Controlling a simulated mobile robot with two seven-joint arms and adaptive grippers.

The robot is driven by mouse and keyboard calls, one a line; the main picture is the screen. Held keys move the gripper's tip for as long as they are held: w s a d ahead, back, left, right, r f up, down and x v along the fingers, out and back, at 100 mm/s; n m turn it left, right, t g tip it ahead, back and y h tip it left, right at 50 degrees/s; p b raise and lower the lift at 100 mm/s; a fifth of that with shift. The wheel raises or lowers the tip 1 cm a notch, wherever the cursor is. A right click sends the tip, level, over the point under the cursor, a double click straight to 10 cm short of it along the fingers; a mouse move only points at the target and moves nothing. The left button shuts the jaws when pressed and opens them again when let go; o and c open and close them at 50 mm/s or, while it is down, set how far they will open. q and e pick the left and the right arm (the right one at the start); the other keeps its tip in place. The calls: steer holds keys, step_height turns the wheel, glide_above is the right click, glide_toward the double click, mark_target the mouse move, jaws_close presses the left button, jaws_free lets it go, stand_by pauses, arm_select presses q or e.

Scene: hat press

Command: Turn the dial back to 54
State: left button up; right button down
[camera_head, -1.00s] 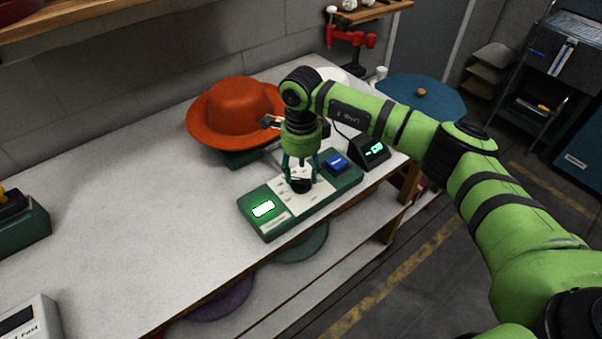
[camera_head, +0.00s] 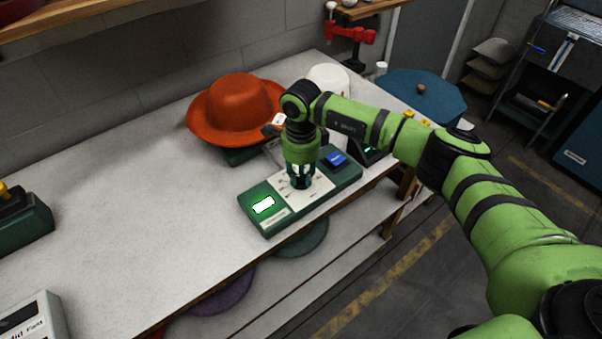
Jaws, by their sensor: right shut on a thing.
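A green control box (camera_head: 262,226) with a white dial plate (camera_head: 318,190) lies near the front edge of the workbench. Its lit display (camera_head: 263,205) glows green-white, but its digits are too small to read. A blue button (camera_head: 335,159) sits at its right end. My right gripper (camera_head: 301,184) points down over the dial plate and is shut on the dial, which its fingers mostly hide. My left gripper is not in view.
An orange hat (camera_head: 238,108) stands behind the box on a green base. A dark display unit (camera_head: 372,152) is partly hidden behind my right arm.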

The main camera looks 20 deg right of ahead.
mark_target(303, 176)
steer(key=shift+f+n+b, duration=0.1)
steer(key=shift+n+b, duration=0.2)
steer(key=shift+b, duration=0.15)
steer(key=n+b, duration=0.6)
steer(key=b, duration=0.2)
steer(key=shift+d+f, duration=0.1)
steer(key=shift+f, duration=0.05)
steer(key=n+b, duration=0.2)
steer(key=n, duration=0.1)
steer(key=shift+n, duration=0.3)
steer(key=shift+d+r+n+b, duration=0.1)
steer(key=shift+r+n+b, duration=0.15)
steer(key=shift+n+b, duration=0.65)
steer(key=shift+r+n, duration=0.1)
steer(key=shift+n, duration=0.2)
steer(key=c, duration=1)
jaws_free()
steer(key=shift+w, duration=0.1)
steer(key=shift+o, duration=0.2)
step_height(303, 176, up, 12)
